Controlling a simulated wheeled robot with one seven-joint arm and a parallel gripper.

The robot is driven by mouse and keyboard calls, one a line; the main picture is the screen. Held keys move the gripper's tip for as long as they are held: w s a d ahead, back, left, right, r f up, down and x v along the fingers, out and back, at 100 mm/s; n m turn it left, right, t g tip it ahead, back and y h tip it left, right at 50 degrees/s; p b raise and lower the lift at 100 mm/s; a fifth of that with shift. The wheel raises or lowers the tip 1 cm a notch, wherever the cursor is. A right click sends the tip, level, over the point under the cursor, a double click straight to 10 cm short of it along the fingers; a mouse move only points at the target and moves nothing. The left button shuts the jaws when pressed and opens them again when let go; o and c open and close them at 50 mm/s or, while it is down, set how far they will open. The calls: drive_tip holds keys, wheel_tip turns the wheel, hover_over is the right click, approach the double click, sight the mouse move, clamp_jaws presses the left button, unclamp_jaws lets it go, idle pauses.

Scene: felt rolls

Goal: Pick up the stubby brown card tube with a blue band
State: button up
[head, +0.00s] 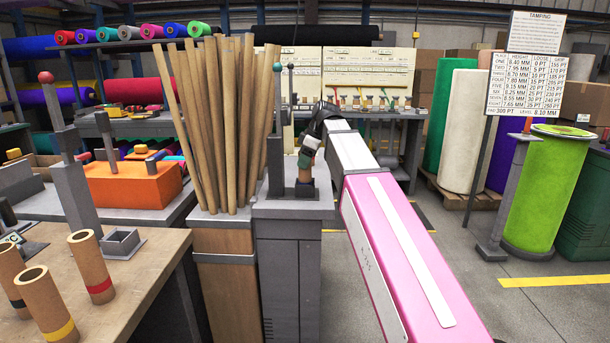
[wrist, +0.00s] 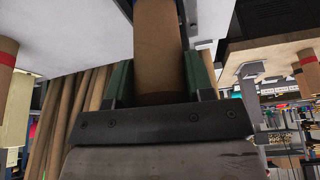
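The stubby brown card tube (head: 305,176) is upright at my gripper (head: 306,158), over the top of a grey cabinet, with a dark bluish band low on it. My gripper points down at the end of my pink and white arm. In the wrist view the tube (wrist: 158,60) fills the space between the two green fingers of my gripper (wrist: 160,82), with no clear gap at either side. The fingers look shut on it. I cannot tell whether its base touches the cabinet top.
The grey cabinet (head: 290,208) has a tall grey post (head: 275,150) close left of the tube. Long brown poles (head: 215,120) stand in a bin beside it. Tubes with red (head: 90,265), yellow (head: 46,305) and black (head: 10,280) bands stand on the left table.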

drive_tip(key=shift+c, duration=1.3)
drive_tip(key=shift+r, duration=0.1)
wheel_tip(320, 180, up, 10)
drive_tip(key=shift+f, duration=0.1)
